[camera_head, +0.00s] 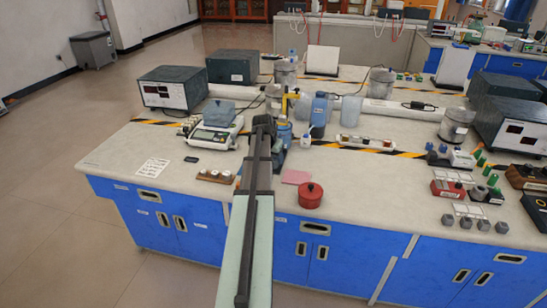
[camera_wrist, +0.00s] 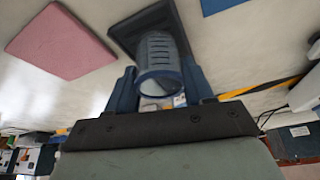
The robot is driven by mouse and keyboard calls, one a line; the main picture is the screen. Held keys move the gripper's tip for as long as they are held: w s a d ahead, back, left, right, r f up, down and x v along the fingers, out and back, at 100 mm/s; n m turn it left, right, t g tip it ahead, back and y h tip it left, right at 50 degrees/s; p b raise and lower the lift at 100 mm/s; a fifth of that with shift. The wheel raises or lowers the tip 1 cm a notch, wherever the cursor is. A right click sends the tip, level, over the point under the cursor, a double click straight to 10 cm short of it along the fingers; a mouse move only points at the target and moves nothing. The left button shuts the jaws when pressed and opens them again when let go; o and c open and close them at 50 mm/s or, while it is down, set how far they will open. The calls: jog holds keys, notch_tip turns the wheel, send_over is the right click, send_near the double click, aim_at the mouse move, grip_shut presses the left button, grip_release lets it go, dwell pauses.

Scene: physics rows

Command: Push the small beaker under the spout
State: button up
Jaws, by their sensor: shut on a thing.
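The small beaker (camera_wrist: 158,62), clear with pale markings, is between the two blue fingers of my gripper (camera_wrist: 159,84) in the wrist view. The fingers are shut on its sides. Its far end is over a dark square pad (camera_wrist: 122,36); I cannot tell whether it touches the pad. Behind the gripper stands a yellow upright part (camera_head: 285,104) among blue equipment. I cannot make out the spout clearly in either view.
A pink pad (camera_head: 296,177) lies right of the gripper, with a red lidded pot (camera_head: 311,195) in front. A scale (camera_head: 215,135) stands to the left and a blue bottle (camera_head: 319,110) behind.

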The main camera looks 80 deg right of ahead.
jog(key=c, duration=0.3)
jog(key=shift+d, duration=0.15)
jog(key=shift+d, duration=4.15)
jog(key=o, duration=1.1)
